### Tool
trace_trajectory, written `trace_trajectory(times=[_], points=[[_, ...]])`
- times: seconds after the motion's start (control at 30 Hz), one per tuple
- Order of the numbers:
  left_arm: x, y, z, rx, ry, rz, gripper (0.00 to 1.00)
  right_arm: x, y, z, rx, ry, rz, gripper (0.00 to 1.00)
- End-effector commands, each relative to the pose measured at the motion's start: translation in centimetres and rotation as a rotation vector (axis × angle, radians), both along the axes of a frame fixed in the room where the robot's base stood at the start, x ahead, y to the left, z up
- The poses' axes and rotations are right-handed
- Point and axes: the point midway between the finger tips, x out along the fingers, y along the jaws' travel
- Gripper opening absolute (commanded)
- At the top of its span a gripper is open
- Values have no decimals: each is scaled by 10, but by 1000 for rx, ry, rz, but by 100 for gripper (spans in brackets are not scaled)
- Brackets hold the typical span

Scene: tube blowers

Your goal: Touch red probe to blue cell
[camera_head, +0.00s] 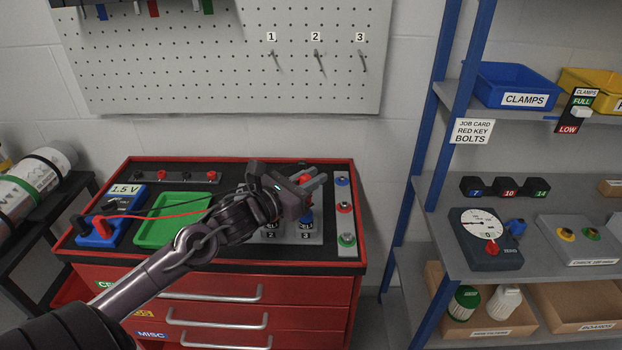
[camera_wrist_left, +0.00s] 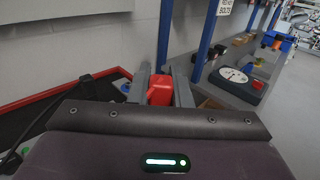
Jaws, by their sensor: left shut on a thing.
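My left gripper (camera_head: 316,182) is over the right part of the red tool cart's top. It is shut on the red probe (camera_head: 304,179), a small red block between its grey fingers. The red probe also shows in the left wrist view (camera_wrist_left: 160,92), between the fingers. A blue-banded cell (camera_head: 306,217) stands in a grey holder marked 3, just below the gripper in the picture. The gripper and wrist hide part of the holder and other cells. I cannot tell whether the probe touches anything. My right gripper is not in view.
A green tray (camera_head: 172,222) lies beside the meter. A strip with blue, red and green buttons (camera_head: 344,222) is at the right. The shelf (camera_head: 490,265) stands farther right.

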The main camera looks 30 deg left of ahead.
Motion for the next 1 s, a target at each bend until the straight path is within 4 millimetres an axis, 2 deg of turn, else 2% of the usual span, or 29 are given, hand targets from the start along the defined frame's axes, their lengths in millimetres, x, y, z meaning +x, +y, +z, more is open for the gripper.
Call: trace_trajectory(times=[0.7, 1.0], points=[[0, 0, 40, 1, -3, 0, 0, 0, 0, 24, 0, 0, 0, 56], [0, 0, 44, 1, -3, 0, 0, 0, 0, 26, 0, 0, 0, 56]])
